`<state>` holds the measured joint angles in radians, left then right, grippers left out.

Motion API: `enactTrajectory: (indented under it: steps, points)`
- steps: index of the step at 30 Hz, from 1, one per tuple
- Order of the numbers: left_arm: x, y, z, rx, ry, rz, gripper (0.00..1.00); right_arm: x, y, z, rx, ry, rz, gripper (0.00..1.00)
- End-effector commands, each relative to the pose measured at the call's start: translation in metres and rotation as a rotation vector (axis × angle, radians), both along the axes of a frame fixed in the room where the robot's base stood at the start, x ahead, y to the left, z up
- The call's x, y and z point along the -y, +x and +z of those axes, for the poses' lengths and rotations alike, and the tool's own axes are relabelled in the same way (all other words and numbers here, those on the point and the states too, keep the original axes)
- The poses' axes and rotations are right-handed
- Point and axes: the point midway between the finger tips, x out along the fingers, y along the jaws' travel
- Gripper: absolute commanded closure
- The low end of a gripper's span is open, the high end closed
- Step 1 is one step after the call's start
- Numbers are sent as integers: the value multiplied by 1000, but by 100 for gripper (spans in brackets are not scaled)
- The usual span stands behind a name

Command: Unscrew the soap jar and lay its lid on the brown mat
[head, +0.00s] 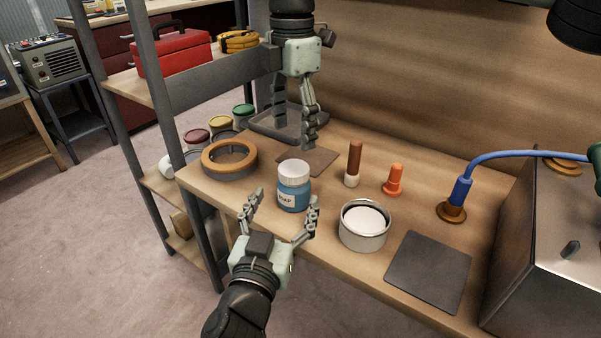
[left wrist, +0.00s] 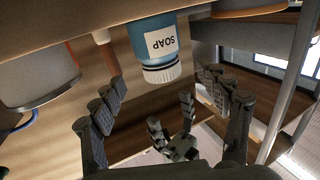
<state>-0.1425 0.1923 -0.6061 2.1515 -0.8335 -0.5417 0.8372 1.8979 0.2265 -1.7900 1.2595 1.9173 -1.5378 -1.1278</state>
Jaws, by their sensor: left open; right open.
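The blue soap jar (head: 293,194) stands upright on the wooden bench, with its white lid (head: 294,169) on top. The left wrist view shows the jar (left wrist: 150,40) upside down in the picture, its lid (left wrist: 162,74) between my finger lines. My left gripper (head: 286,198) is open, with one finger on either side of the jar in the head view; I see no clear contact. My right gripper (head: 295,127) is open and empty, pointing down above and behind the jar. The brown mat (head: 322,160) lies bare behind the jar, partly hidden by it and the right finger.
An orange-rimmed ring (head: 229,152) lies left of the jar. A white-topped tin (head: 363,226) stands close right, with a dark mat (head: 429,270) beyond. A brown-handled item (head: 353,165) and an orange plug (head: 394,180) stand behind. A dark tray (head: 270,128) sits at the back left.

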Motion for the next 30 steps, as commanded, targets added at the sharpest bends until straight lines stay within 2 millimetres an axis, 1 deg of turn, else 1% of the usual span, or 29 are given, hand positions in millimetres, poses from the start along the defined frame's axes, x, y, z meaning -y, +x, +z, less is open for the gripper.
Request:
enactTrajectory:
  steps: [5,12,16,21,28,29,30]
  points:
    - [4,16,1,2,1,-1,24,0,0,0,0,0,1,33]
    - [12,52,1,2,1,0,24,0,0,0,0,0,1,33]
    - [16,66,0,1,2,-1,24,0,0,0,0,0,1,33]
    - [18,75,0,0,0,0,24,0,0,0,0,0,0,33]
    - [18,75,-1,-1,0,0,24,0,0,0,0,0,0,33]
    - [18,75,-1,-1,0,0,26,0,0,0,0,0,0,33]
    - [18,75,0,-1,0,0,31,0,0,0,0,0,0,33]
